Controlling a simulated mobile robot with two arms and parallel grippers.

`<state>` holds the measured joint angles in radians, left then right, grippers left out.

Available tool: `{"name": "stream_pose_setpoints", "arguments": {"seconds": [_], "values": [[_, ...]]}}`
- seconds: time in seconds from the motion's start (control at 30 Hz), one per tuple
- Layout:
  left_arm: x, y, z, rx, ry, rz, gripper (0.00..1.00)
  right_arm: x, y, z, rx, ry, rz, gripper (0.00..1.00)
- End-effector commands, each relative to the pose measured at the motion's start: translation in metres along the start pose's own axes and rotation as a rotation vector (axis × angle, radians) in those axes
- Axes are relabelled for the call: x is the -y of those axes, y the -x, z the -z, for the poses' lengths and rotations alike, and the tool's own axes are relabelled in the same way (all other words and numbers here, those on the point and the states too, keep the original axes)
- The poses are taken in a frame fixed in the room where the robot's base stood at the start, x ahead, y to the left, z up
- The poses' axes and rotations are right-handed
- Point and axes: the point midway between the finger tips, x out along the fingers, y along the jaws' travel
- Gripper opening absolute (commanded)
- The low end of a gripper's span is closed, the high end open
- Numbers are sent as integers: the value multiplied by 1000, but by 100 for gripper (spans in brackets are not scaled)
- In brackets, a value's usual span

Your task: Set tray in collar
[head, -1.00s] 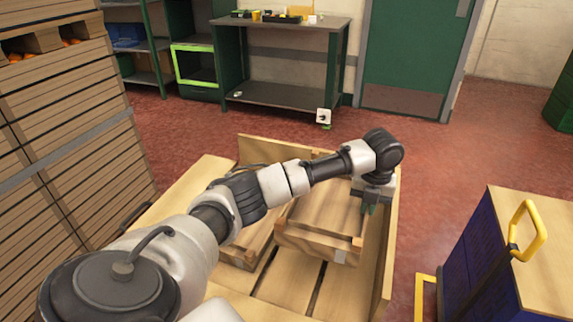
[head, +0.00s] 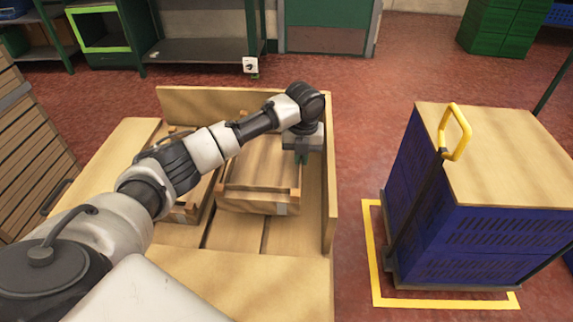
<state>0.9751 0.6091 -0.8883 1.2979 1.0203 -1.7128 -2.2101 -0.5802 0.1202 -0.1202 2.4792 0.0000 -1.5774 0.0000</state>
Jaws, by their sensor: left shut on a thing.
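My left gripper (head: 302,157) is shut on the right side of a wooden tray (head: 258,207), near its far corner. The tray looks shallow and has raised wooden edges. It is within the walls of the wooden collar (head: 329,200), close to the collar's right wall. I cannot tell whether the tray rests on the slats or hangs just above them. A second wooden tray (head: 184,215) lies to its left, partly hidden by my left arm. My right gripper is not in view.
A blue crate stack with a wooden top (head: 500,150) and a yellow handle (head: 458,130) stands right of the collar, within a yellow floor outline (head: 376,270). Stacked wooden trays (head: 35,150) stand at the left. Red floor is clear between the collar and crates.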

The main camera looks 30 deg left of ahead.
Motion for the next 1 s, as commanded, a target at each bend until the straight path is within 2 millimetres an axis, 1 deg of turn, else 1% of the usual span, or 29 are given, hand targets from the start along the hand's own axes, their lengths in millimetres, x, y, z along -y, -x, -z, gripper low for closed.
{"name": "stream_pose_setpoints", "arguments": {"seconds": [0.03, 0.27, 0.5, 0.57, 0.9, 0.93, 1.0], "values": [[0, -11, 0, -1, 1, -2, 0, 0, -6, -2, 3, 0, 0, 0], [0, -28, 0, 1, 1, -1, 0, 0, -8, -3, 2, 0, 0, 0], [0, -67, 0, 0, 0, 0, 0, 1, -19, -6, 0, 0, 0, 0], [0, -70, 0, 1, -1, 0, 0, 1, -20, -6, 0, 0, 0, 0], [0, -72, 0, 1, 0, -1, 0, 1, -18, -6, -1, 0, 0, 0], [0, -72, 0, 1, 0, 0, 11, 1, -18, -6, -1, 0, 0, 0], [0, -72, 0, 1, 0, 0, 22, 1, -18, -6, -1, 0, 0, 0]]}}
